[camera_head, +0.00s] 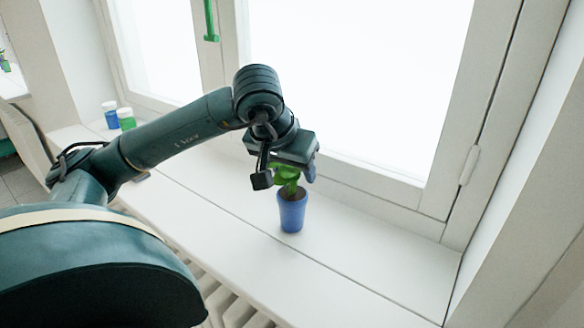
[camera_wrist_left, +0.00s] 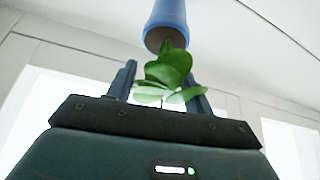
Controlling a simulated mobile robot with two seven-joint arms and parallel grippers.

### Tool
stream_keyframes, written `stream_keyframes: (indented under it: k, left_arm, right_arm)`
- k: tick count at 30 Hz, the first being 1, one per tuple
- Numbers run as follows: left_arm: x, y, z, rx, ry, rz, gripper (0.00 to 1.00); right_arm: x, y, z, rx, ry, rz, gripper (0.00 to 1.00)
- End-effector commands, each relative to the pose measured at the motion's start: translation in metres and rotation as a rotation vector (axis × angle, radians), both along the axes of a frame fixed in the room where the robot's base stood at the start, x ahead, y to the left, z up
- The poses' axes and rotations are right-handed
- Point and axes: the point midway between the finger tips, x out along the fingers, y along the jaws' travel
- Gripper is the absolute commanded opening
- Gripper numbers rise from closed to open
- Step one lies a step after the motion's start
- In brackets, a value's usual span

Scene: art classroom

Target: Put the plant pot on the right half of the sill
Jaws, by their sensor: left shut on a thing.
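The plant pot (camera_head: 291,212) is blue, with a green leafy plant (camera_head: 287,176) in it. It is upright over the right half of the white sill (camera_head: 375,255), in front of the large window pane. I cannot tell whether its base touches the sill. My left gripper (camera_head: 298,172) reaches down from above and is shut on the plant, above the pot's rim. In the left wrist view the leaves (camera_wrist_left: 165,75) sit between the two fingers (camera_wrist_left: 160,88), and the blue pot (camera_wrist_left: 166,22) is beyond them. My right gripper is not in view.
A blue jar (camera_head: 110,116) and a green jar (camera_head: 126,118) stand at the sill's left end, behind my left arm. A radiator (camera_head: 235,308) is below the front edge. The window frame (camera_head: 390,180) rises behind the pot. The sill right of the pot is clear.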

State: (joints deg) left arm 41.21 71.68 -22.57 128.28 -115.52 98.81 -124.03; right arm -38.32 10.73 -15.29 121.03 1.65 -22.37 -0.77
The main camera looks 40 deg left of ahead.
Motion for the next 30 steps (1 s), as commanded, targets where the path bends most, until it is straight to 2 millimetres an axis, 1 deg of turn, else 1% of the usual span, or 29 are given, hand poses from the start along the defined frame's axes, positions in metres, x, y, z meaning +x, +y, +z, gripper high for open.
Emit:
stream_keyframes:
  k: [4, 5, 12, 13, 19, 23, 26, 30]
  left_arm:
    - [0.0, 0.0, -0.003, 0.001, -0.002, 0.0, 0.04]
    - [0.0, 0.0, -0.004, 0.0, 0.0, 0.0, 0.52]
    - [0.0, 0.0, -0.003, 0.0, 0.001, 0.0, 0.72]
    - [0.0, 0.0, -0.003, 0.0, 0.001, 0.0, 0.74]
    - [0.0, 0.0, -0.002, 0.0, 0.001, 0.0, 0.74]
    - [-0.001, 0.0, 0.004, -0.001, -0.001, 0.0, 0.74]
    - [-0.007, -0.002, 0.017, 0.0, -0.005, 0.0, 0.74]
    - [-0.021, -0.006, 0.045, 0.0, -0.008, -0.001, 0.74]
  right_arm:
    - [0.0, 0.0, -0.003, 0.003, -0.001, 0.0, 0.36]
    - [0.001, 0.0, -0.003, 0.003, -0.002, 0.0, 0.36]
    - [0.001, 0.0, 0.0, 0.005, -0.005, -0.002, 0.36]
    - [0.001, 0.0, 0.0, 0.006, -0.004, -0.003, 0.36]
    - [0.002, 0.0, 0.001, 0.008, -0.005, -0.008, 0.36]
    - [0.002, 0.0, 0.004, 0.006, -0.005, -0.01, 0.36]
    - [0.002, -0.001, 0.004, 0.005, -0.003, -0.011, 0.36]
    - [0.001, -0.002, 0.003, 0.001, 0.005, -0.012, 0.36]
